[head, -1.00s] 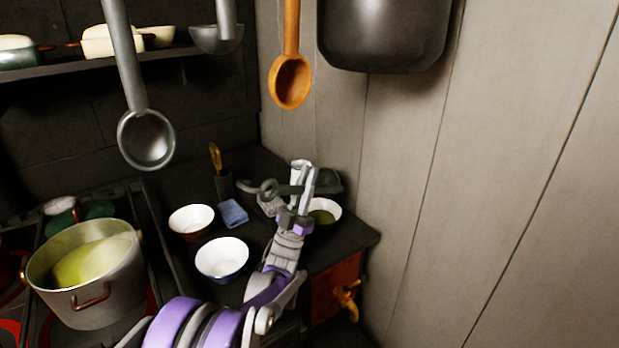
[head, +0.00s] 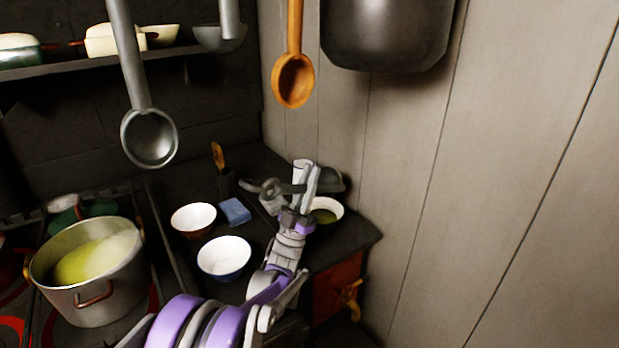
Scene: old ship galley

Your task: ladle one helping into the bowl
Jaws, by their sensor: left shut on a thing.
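My left gripper (head: 304,176) is shut on a dark grey ladle. The ladle's hooked handle end sticks out to the left, and its cup (head: 331,181) shows to the right of the fingers. Just below the cup stands a white bowl (head: 338,209) with green soup in it, partly hidden by my gripper. I cannot see into the ladle's cup. A large metal pot (head: 98,299) of yellow-green soup (head: 95,260) stands on the stove at the left. My right gripper is out of view.
Two empty-looking bowls, one red-brown outside (head: 193,220) and one blue (head: 224,258), stand on the dark counter near a folded blue cloth (head: 235,211) and a utensil holder (head: 226,184). A metal ladle (head: 149,138), wooden spoon (head: 293,80) and dark pot (head: 386,35) hang above. A plank wall (head: 480,180) bounds the right.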

